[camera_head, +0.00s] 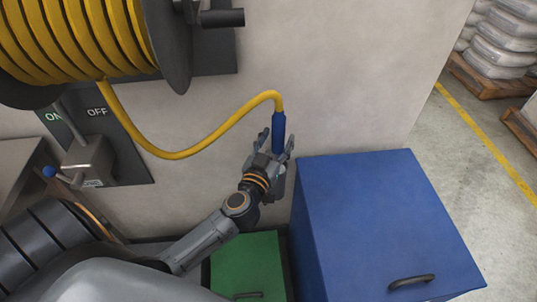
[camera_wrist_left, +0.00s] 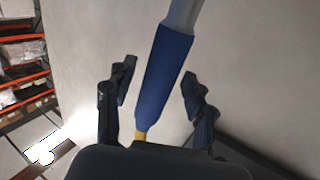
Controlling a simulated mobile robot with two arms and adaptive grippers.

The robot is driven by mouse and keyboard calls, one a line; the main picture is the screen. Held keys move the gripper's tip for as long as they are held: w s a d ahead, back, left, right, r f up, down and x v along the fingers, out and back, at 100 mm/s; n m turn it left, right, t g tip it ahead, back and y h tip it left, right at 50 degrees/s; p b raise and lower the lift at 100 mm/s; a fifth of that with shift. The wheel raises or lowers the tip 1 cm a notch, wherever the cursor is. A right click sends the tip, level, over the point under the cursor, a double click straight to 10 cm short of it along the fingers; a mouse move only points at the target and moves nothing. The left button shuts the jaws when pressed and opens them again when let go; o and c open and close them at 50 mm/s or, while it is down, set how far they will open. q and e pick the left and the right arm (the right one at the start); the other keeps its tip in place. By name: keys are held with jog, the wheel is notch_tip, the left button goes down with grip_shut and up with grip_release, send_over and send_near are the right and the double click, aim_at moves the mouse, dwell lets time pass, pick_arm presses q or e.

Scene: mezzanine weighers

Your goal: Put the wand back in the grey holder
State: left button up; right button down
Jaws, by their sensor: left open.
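The wand has a blue handle (camera_head: 278,133) with a yellow hose at its upper end, and it stands nearly upright close to the wall. In the left wrist view the blue handle (camera_wrist_left: 165,75) lies between the two fingers with a gap on each side. My left gripper (camera_head: 275,146) is open around the handle's lower part. A grey cylindrical piece (camera_head: 279,183) shows just below the gripper; I cannot tell whether it is the grey holder or part of the wand. A grey section (camera_wrist_left: 184,14) continues from the handle in the wrist view. My right gripper is out of view.
The yellow hose (camera_head: 190,153) hangs in a curve from a large reel (camera_head: 75,40). A blue bin (camera_head: 385,210) stands right of the gripper and a green bin (camera_head: 247,262) below it. An ON/OFF lever panel (camera_head: 125,150) is at left. Open floor lies right.

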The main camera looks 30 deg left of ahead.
pick_arm(q)
jog(key=s+d, duration=0.2)
jog(key=s, duration=0.9)
jog(key=shift+b, duration=0.4)
